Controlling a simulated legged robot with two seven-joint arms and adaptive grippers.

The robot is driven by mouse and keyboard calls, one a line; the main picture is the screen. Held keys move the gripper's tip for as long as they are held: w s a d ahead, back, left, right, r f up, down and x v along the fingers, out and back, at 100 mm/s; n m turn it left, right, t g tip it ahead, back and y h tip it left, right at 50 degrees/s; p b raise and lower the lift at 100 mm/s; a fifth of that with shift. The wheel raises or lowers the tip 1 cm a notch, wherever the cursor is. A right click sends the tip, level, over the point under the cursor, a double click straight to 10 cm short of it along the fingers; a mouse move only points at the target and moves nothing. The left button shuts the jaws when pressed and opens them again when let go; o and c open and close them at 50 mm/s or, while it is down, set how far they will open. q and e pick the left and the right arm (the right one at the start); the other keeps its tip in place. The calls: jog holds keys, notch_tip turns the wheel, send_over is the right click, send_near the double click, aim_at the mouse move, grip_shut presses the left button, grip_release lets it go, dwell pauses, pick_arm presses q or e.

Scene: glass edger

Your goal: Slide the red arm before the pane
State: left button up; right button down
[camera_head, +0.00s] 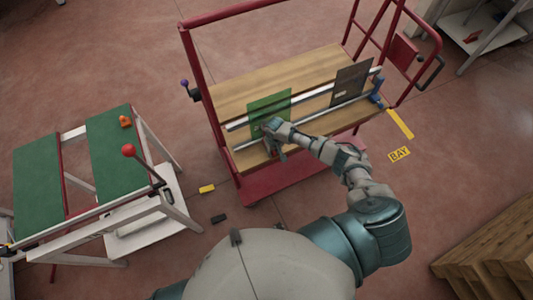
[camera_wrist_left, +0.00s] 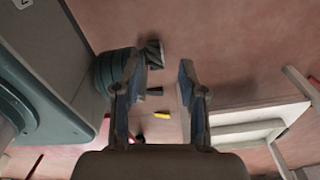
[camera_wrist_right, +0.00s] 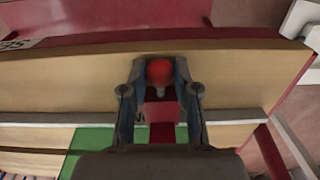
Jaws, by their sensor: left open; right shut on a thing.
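The red arm (camera_wrist_right: 162,110) shows in the right wrist view as a red piece with a round red knob (camera_wrist_right: 159,72). My right gripper (camera_wrist_right: 157,85) is shut on the knob, with a finger on each side. In the head view my right gripper (camera_head: 272,144) is at the near edge of the wooden cart bed, in front of the green pane (camera_head: 268,112), and hides the arm. The pane stands upright at the rails; part of it shows in the right wrist view (camera_wrist_right: 92,145). My left gripper (camera_wrist_left: 162,85) is open and empty over the floor.
A dark pane (camera_head: 350,84) stands farther right along the rails (camera_head: 312,95). The red cart frame (camera_head: 190,55) rises at left and right. A green-topped table (camera_head: 115,150) with a red-knobbed lever (camera_head: 128,150) stands left. Wooden pallets (camera_head: 495,255) lie lower right.

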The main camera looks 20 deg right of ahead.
aim_at(284, 150)
jog(key=shift+d+f, duration=0.1)
jog(key=shift+d, duration=2.55)
jog(key=c, duration=0.8)
grip_release()
jog(key=shift+c, duration=0.2)
notch_tip(284, 150, up, 12)
jog(key=shift+w+p, duration=0.1)
jog(key=shift+p, duration=0.2)
